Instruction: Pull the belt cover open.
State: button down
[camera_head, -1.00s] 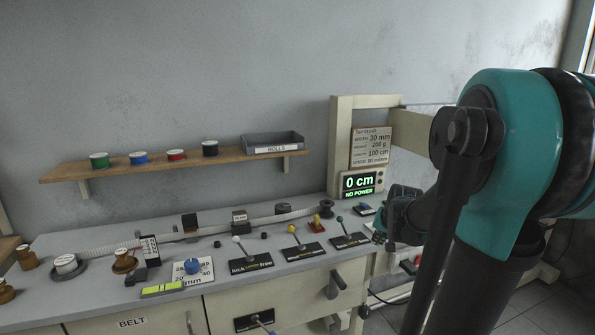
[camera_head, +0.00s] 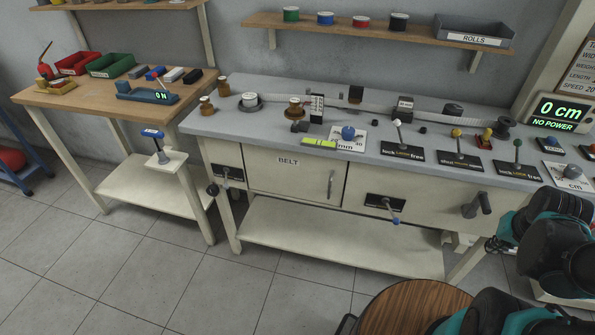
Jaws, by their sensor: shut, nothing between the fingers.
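The belt cover (camera_head: 262,178) is a cream panel marked BELT in the front of the workbench, left of centre. It sits flush in the bench front and looks closed. Its grey vertical handle (camera_head: 330,184) is near the panel's right edge. My gripper (camera_head: 493,244) is small and dark at the lower right, at the end of my teal and black arm. It is shut and empty, well to the right of the cover and apart from its handle. My arm hides part of the bench's right end.
A round wooden stool top (camera_head: 412,305) stands in front of the bench, near my arm. Black-backed levers (camera_head: 387,205) and a crank (camera_head: 478,204) project from the bench front. A wooden side table (camera_head: 75,95) stands left. The floor before the cover is clear.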

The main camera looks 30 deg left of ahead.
aim_at(302, 176)
jog(key=u, duration=1.45)
jog(key=k+j+z, duration=0.25)
jog(key=k+j, duration=0.05)
jog(key=k, duration=0.1)
